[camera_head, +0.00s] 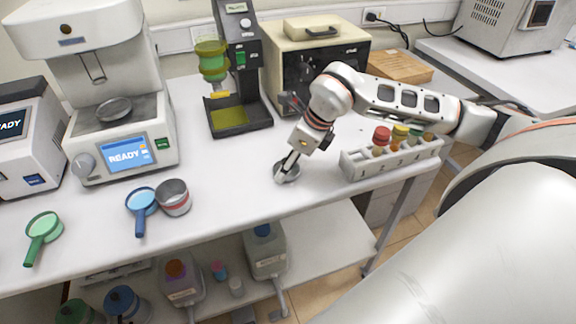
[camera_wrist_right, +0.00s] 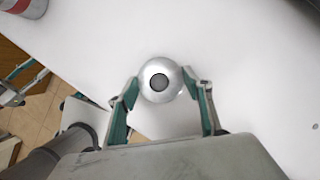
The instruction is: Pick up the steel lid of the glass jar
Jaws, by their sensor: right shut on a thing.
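The steel lid (camera_wrist_right: 172,72), a shiny round disc with a dark knob in its middle, is between the fingers of my right gripper (camera_wrist_right: 163,92) in the right wrist view. The fingers are shut on its opposite sides. In the head view, my right gripper (camera_head: 290,163) points down at the lid (camera_head: 287,175) over the front part of the bench; I cannot tell whether the lid touches the bench. A round jar with a red band (camera_head: 174,199) stands to the left, its top appearing open. My left gripper is not in view.
A blue magnifier (camera_head: 141,201) and a green one (camera_head: 43,230) lie left on the white bench (camera_head: 225,215). A numbered rack with capped bottles (camera_head: 385,160) stands right of the gripper. Instruments line the back. The bench between jar and lid is clear.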

